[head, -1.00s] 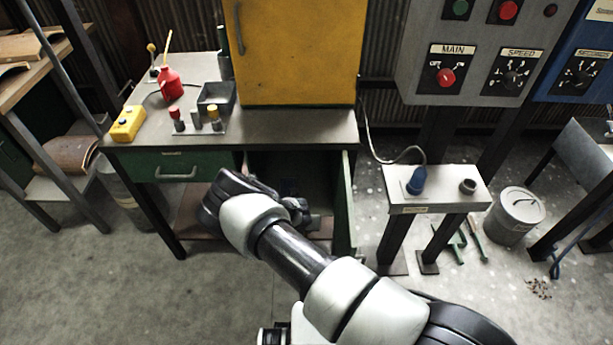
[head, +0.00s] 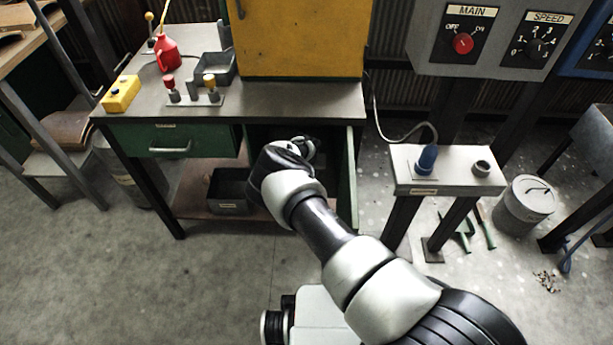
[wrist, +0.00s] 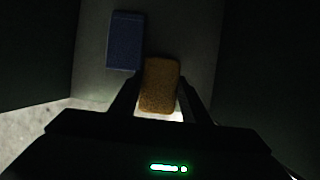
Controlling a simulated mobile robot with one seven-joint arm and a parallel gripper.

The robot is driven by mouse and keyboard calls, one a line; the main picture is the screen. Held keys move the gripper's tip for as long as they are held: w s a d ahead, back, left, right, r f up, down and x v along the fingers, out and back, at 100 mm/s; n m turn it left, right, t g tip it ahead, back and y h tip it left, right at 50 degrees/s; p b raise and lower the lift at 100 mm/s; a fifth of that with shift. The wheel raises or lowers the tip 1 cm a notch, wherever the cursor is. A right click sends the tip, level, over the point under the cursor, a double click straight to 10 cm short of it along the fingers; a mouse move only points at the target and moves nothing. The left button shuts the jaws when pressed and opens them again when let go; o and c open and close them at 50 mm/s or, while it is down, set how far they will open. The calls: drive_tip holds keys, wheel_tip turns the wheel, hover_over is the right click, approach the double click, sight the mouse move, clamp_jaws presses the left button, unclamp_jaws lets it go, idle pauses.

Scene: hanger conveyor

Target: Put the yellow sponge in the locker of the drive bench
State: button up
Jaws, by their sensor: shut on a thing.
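The yellow sponge (wrist: 160,88) looks brownish in the dim wrist view. My gripper (wrist: 159,96) is shut on it, one finger at each side. In the head view my gripper (head: 306,147) reaches into the open locker (head: 335,150) under the right of the drive bench (head: 300,120). The locker's green door (head: 350,180) stands open at the right. The sponge is hidden by my arm in the head view. The wrist view shows it over a grey surface; I cannot tell whether it touches that surface.
A dark blue block (wrist: 125,40) lies in the locker, just beyond and left of the sponge. A green drawer (head: 175,140) is shut left of the locker. A dark bin (head: 231,190) stands on the bench's lower shelf. A small pedestal table (head: 448,182) stands to the right.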

drive_tip(key=w+b, duration=0.1)
drive_tip(key=w, duration=0.2)
drive_tip(key=shift+w+f, duration=0.1)
drive_tip(key=shift+w, duration=0.05)
drive_tip(key=shift+w+f+b, duration=0.1)
drive_tip(key=shift+w+b, duration=0.2)
drive_tip(key=shift+b, duration=0.15)
drive_tip(key=shift+f+b, duration=0.55)
drive_tip(key=shift+f, duration=1)
drive_tip(key=o, duration=0.8)
drive_tip(key=shift+f, duration=0.1)
drive_tip(key=shift+o, duration=0.2)
